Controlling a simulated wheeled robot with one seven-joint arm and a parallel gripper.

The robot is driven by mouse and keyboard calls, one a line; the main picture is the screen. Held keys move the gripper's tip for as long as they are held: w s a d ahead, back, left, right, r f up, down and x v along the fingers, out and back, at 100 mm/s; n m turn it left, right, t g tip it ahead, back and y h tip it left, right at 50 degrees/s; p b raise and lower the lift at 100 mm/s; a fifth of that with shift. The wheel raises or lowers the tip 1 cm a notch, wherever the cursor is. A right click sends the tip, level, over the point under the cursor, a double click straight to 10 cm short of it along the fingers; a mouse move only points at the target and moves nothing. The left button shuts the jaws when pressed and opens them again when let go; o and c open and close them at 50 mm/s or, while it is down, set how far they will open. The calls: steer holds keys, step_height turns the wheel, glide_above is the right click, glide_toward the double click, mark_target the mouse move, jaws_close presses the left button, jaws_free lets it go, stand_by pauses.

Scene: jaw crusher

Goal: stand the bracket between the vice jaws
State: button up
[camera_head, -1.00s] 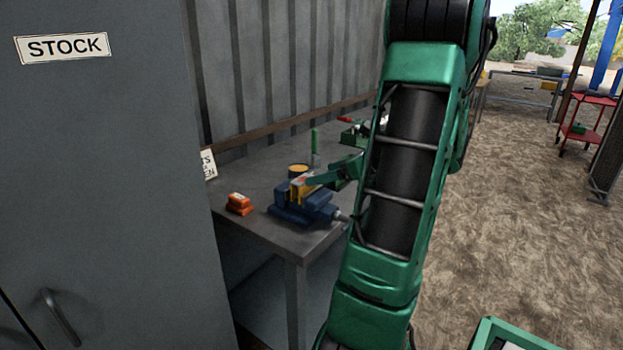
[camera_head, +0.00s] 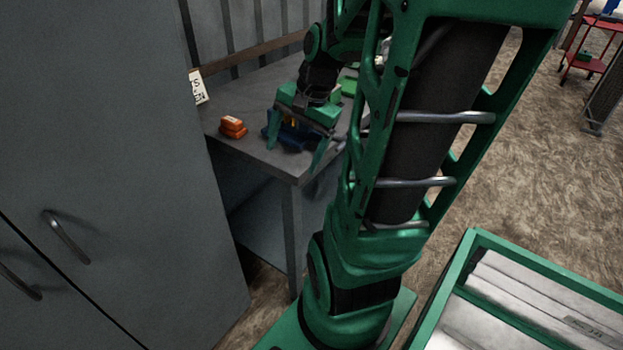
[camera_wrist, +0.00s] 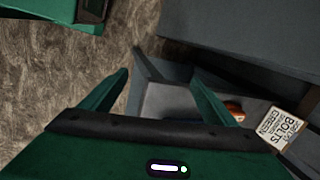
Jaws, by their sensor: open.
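The blue vice (camera_head: 291,138) sits on the grey bench near its front corner, partly hidden behind my gripper. A small yellow-orange piece shows at the vice jaws; it may be the bracket, but my gripper covers most of it and I cannot tell how it sits. My gripper (camera_head: 297,146) is open, its fingers spread in front of and above the vice. In the wrist view my gripper (camera_wrist: 160,76) has empty space between its fingers, with the bench corner beyond.
A sign (camera_wrist: 282,128) stands at the bench's end. A grey cabinet (camera_head: 110,150) closes off the left. A green-rimmed tray (camera_head: 440,290) is at the lower right.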

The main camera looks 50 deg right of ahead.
steer(key=s+a+n+g, duration=0.3)
steer(key=s+a+n, duration=0.2)
steer(key=s+n, duration=0.4)
steer(key=shift+s+a+r+h, duration=0.2)
steer(key=shift+s+h, duration=0.2)
steer(key=shift+s, duration=0.5)
steer(key=shift+w, duration=0.15)
